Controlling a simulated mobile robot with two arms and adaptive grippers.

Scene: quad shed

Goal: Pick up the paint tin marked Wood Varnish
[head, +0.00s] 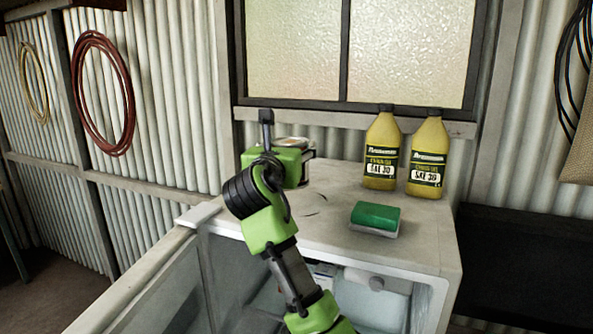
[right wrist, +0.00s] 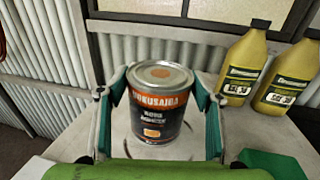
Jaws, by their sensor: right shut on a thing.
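A paint tin (right wrist: 160,104) stands upright between the fingers of my right gripper (right wrist: 160,112) in the right wrist view. It has a silver lid and a dark and orange label; the small lettering is too blurred to read surely. The gripper is shut on the tin's sides. In the head view the right gripper (head: 284,163) is at the back left of the white worktop and hides most of the tin; part of its lid (head: 293,142) shows. I cannot tell whether the tin touches the worktop. My left gripper is not in view.
Two yellow oil bottles (head: 382,150) (head: 428,155) stand at the back right of the worktop (head: 330,195). A green sponge (head: 375,217) lies near its front edge. A window (head: 355,50) and corrugated wall are close behind. An open space with items lies under the top.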

